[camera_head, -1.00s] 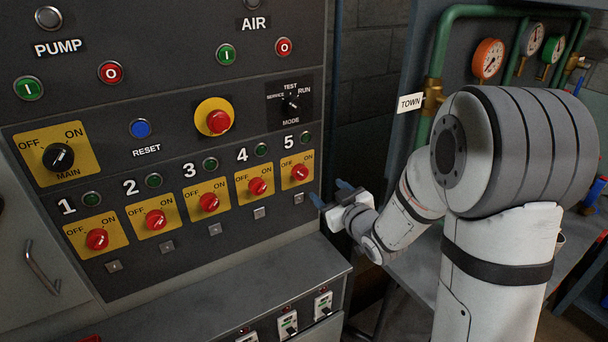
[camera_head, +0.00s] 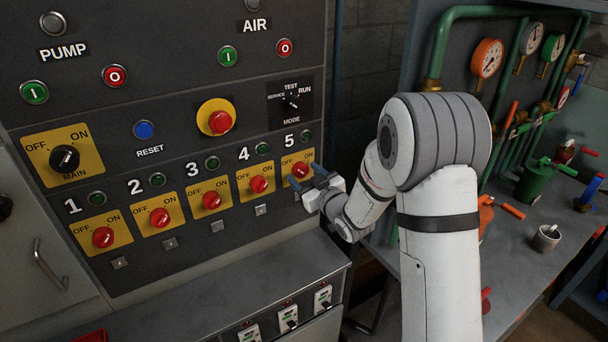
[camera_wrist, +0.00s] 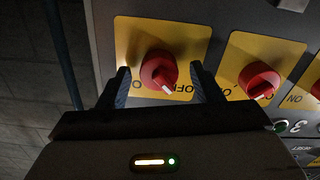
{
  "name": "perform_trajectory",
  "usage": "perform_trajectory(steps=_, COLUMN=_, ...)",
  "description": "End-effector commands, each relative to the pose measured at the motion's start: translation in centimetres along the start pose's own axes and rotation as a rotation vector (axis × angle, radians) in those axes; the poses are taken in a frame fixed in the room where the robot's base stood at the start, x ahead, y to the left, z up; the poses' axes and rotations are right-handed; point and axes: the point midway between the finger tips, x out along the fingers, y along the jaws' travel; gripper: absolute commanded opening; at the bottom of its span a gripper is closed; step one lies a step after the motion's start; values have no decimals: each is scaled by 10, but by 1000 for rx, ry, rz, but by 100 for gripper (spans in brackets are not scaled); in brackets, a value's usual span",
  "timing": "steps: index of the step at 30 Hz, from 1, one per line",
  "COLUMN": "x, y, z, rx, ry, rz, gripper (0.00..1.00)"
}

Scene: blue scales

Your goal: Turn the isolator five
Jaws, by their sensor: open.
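Isolator five is a red rotary knob (camera_head: 300,169) on a yellow OFF/ON plate, under the number 5 at the right end of the panel row. In the wrist view the same red knob (camera_wrist: 158,70) sits between my open fingers, with a pale pointer mark on its lower right, towards the OFF lettering. My gripper (camera_head: 304,178) has blue fingertips and is at the lower edge of the plate. In the wrist view my gripper (camera_wrist: 160,85) has one finger on each side of the knob, with a gap on both sides. Whether the fingertips touch the plate cannot be told.
Isolator four (camera_head: 259,184) is the neighbouring red knob to the left, also visible in the wrist view (camera_wrist: 259,80). A grey ledge (camera_head: 230,282) with switches juts out below the panel. A workbench (camera_head: 520,270) with valves and pipes stands to the right.

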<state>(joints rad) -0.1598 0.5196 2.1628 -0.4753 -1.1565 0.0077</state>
Motion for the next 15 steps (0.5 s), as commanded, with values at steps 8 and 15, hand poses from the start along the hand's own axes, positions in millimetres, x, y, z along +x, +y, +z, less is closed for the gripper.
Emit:
perform_trajectory(steps=8, x=0, y=0, z=0, rx=0, ry=0, rz=0, gripper=47)
perform_trajectory(steps=15, x=0, y=-1, z=0, rx=0, ry=0, rz=-1, gripper=27)
